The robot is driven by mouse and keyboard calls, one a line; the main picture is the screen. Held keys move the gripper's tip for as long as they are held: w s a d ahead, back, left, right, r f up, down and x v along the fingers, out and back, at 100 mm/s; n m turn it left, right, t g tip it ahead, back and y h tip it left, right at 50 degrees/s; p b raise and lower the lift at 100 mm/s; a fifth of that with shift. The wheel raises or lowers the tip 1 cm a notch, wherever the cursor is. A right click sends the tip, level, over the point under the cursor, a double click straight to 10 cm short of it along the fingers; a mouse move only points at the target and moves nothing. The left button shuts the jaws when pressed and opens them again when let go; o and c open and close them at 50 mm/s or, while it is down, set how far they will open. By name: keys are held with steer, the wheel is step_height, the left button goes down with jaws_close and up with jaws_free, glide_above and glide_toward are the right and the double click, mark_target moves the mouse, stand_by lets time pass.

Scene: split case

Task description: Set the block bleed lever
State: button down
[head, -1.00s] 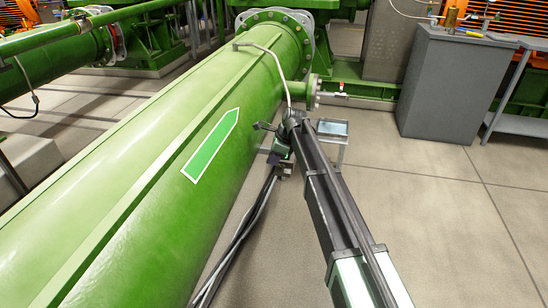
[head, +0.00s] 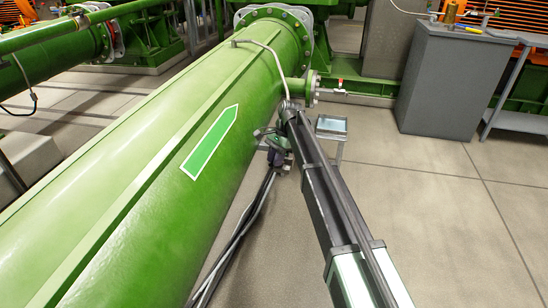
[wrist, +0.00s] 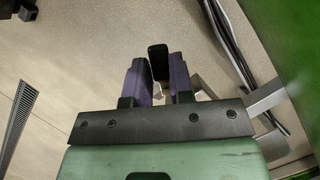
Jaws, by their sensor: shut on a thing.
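In the wrist view my gripper (wrist: 159,88) shows two purple fingers standing out from a dark plate. A black upright tab, seemingly the lever handle (wrist: 158,58), sits between them, and the fingers are shut on it. A small pale part shows just below the tab between the fingers. The rest of the lever and its valve body are hidden. In the head view my gripper (head: 277,157) is small and dark beside the big green pipe (head: 130,190), partly behind my arm's end. I cannot make out the lever there.
A flanged side branch with a small red-handled valve (head: 341,84) stands beyond my arm. A small tray stand (head: 331,126) is just right of the arm. Dark cables (head: 240,235) run down beside the pipe. A grey cabinet (head: 448,82) stands back right; floor at right is clear.

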steer(key=shift+s+d+n+g+h, duration=0.15)
steer(key=shift+d+n+h, duration=0.25)
steer(key=shift+n, duration=0.75)
steer(key=shift+s+d+n+g+h, duration=0.2)
steer(key=shift+n+h, duration=0.25)
steer(key=shift+n, duration=0.75)
steer(key=shift+s+d+n+g+h, duration=0.15)
steer(key=shift+d+n+h, duration=0.25)
steer(key=shift+n, duration=0.75)
steer(key=shift+a, duration=0.1)
steer(key=c, duration=1)
jaws_free()
steer(key=shift+w, duration=0.1)
steer(key=p+v, duration=1)
steer(key=shift+r, duration=0.4)
